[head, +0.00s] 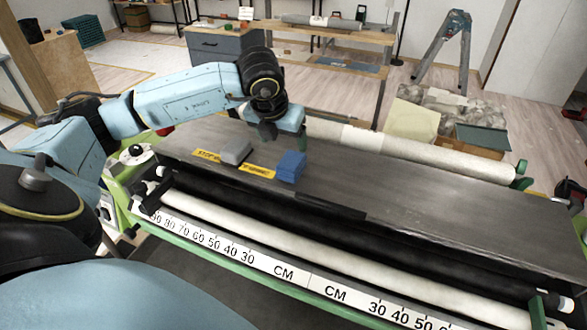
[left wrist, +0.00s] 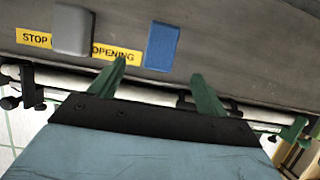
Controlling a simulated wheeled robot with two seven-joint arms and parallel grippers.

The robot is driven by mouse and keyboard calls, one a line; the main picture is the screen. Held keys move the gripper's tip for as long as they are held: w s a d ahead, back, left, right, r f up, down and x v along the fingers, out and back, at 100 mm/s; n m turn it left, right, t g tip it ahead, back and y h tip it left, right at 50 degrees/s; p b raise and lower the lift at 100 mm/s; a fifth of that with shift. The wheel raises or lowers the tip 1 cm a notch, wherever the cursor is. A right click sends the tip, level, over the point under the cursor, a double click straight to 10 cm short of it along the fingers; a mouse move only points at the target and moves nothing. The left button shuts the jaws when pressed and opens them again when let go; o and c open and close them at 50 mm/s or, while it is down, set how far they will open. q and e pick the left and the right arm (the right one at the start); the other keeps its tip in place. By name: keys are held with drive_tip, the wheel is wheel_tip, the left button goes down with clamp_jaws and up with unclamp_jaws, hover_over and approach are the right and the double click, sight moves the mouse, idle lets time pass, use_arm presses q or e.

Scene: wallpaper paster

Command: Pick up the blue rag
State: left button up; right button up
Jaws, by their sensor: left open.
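The blue rag (head: 290,167) is a small folded block on the dark top of the pasting machine, beside a yellow warning label. It also shows in the left wrist view (left wrist: 162,46), just beyond the fingertips and roughly between them. My left gripper (head: 268,133) hangs above the machine top, behind and to the left of the rag in the head view. In the left wrist view its two green fingers (left wrist: 158,70) are spread apart with nothing between them. My right gripper is not in view.
A grey block (head: 235,152) lies left of the rag, over the yellow label (head: 257,171). A ruler strip (head: 285,272) and rollers run along the machine's near side. A paper roll (head: 430,155) lies behind. The machine top right of the rag is clear.

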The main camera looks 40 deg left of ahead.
sight(291, 160)
use_arm(q)
drive_tip(key=x, duration=1.1)
drive_tip(key=shift+w+d+p, duration=0.1)
drive_tip(key=shift+p, duration=0.2)
drive_tip(key=c, duration=1.1)
drive_tip(key=shift+o, duration=0.2)
drive_tip(key=shift+r, duration=0.1)
wheel_tip(291, 160, up, 10)
drive_tip(key=shift+f, duration=0.1)
